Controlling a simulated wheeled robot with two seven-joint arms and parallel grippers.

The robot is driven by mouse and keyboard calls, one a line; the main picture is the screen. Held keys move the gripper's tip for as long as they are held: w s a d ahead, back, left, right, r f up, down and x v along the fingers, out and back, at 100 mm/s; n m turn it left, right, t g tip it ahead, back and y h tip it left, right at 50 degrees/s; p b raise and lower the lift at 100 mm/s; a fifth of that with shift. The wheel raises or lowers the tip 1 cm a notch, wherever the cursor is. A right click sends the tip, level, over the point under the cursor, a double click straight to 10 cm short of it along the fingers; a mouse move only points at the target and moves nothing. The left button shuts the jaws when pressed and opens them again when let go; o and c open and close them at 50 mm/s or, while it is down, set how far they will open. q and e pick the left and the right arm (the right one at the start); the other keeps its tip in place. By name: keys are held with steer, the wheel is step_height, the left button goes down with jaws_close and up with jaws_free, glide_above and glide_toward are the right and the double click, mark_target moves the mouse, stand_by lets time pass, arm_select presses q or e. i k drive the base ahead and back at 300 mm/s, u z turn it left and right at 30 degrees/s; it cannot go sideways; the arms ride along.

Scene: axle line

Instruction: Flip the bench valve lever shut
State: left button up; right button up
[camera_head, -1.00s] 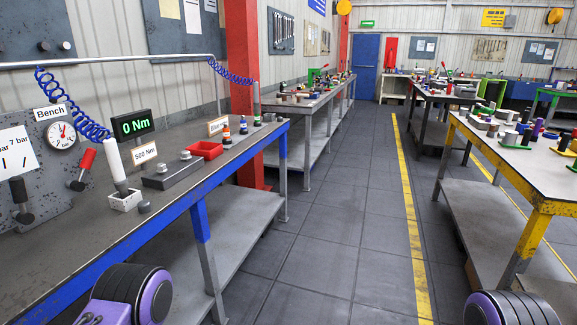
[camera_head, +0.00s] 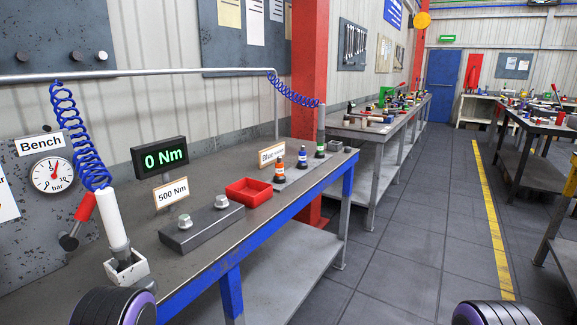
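The bench valve lever (camera_head: 81,210) is at the left edge of the near bench, below the pressure gauge (camera_head: 52,176) and the "Bench" sign (camera_head: 41,144). It has a red handle that points up and to the right from a dark pivot on the grey panel (camera_head: 30,235). The gauge needle points roughly upward. Dark rounded parts of my own arms show at the bottom left and bottom right. Neither gripper's fingers are in view, and nothing of mine touches the lever.
A white tool (camera_head: 112,222) on a blue coiled hose stands in a white holder (camera_head: 127,270) just right of the lever. Further right are a grey block with two bolts (camera_head: 202,228), a red tray (camera_head: 249,191) and several small bottles. Open floor (camera_head: 400,240) lies right of the bench.

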mark_target(70, 243)
steer(key=u, duration=0.8)
steer(key=k, duration=1.3)
steer(key=u, duration=0.05)
steer(key=i, duration=0.75)
steer(key=u, duration=0.2)
